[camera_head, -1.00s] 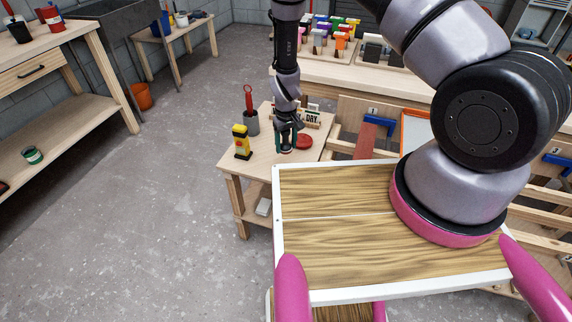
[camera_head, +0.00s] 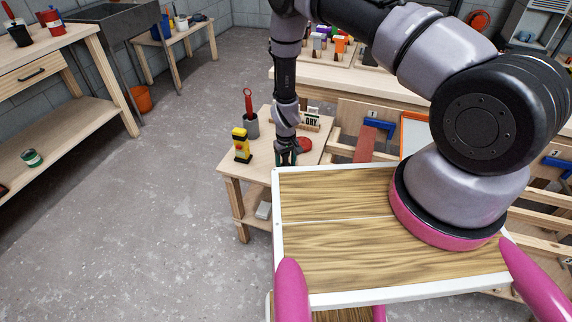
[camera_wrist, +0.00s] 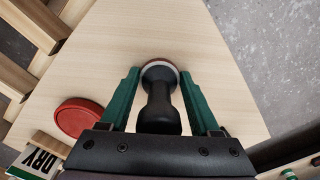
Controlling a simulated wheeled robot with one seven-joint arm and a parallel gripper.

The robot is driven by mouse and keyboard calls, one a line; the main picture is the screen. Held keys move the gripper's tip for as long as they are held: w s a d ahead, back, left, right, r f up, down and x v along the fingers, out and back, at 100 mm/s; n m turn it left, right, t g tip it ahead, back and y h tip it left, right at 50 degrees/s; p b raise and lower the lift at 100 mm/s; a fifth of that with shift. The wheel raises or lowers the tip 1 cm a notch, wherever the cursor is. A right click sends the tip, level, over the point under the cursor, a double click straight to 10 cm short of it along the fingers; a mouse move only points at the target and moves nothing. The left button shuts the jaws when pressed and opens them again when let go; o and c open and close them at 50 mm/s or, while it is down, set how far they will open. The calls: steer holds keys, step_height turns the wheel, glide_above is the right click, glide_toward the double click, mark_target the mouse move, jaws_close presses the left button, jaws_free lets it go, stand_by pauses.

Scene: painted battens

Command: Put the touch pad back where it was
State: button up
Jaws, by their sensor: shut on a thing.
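The touch pad (camera_wrist: 160,98) shows in the wrist view as a black knobbed handle on a round base with a pale and red rim. My gripper (camera_wrist: 160,73) is shut on it, with a green finger on each side. The pad is over the small wooden table (camera_wrist: 205,55); whether its base touches the top I cannot tell. In the head view my gripper (camera_head: 286,156) is over the near part of that table and mostly hides the pad. A red round disc (camera_wrist: 80,118) lies beside it on the tabletop, also in the head view (camera_head: 304,144).
A DRY sign block (camera_head: 310,121) stands behind the disc. A yellow and black device (camera_head: 241,145) and a grey cup (camera_head: 251,125) with a red-handled tool stand at the left. My wood-topped base is close to the table's near right edge.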

steer(key=o, duration=1.1)
